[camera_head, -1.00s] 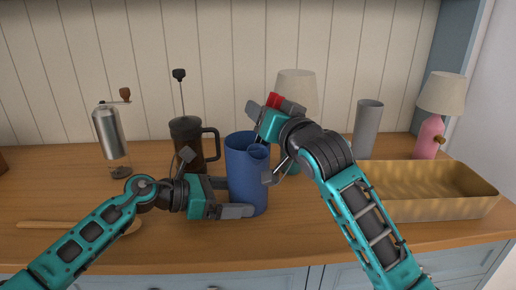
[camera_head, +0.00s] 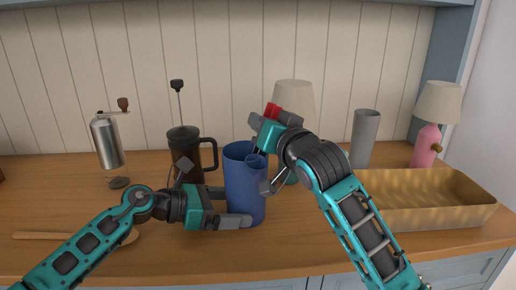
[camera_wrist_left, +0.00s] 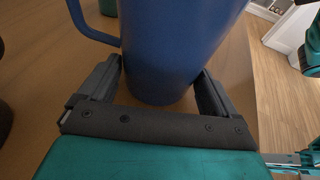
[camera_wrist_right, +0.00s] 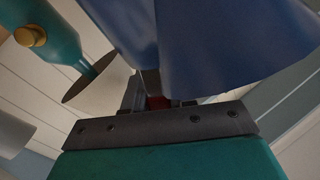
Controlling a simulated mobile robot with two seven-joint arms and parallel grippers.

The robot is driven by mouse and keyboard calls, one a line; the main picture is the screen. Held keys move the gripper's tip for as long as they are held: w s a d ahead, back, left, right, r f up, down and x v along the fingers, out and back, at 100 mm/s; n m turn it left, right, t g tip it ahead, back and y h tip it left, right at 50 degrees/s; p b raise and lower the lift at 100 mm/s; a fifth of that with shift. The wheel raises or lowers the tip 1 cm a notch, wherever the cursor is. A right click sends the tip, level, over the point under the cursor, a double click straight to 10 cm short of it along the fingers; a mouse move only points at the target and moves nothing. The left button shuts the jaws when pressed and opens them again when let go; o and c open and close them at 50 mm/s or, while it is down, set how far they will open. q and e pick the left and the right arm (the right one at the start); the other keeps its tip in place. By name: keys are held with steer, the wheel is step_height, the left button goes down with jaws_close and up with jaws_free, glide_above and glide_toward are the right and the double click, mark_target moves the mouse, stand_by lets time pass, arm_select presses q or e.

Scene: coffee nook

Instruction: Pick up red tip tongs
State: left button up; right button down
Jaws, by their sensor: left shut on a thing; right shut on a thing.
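A blue pitcher (camera_head: 243,194) stands upright on the counter. My left gripper (camera_head: 220,200) is shut on it low down, with a finger on each side in the left wrist view (camera_wrist_left: 160,95). The tongs show as a red part (camera_head: 272,109) above my right gripper, and a small red patch (camera_wrist_right: 157,102) lies between its jaws in the right wrist view. My right gripper (camera_head: 259,150) is shut on the tongs beside the pitcher's rim. Most of the tongs is hidden by the gripper and pitcher, so I cannot tell how far they reach inside.
A French press (camera_head: 186,150) stands close left of the pitcher. A coffee grinder (camera_head: 107,143) and wooden spoon (camera_head: 45,235) are at the left. A lamp (camera_head: 294,97) is behind my right arm. A grey cylinder (camera_head: 364,140), gold tray (camera_head: 440,213) and pink lamp (camera_head: 427,146) are at the right.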

steer(key=shift+r, duration=0.15)
step_height(320, 180, up, 18)
stand_by(0.3)
arm_select(q)
steer(key=o, duration=0.5)
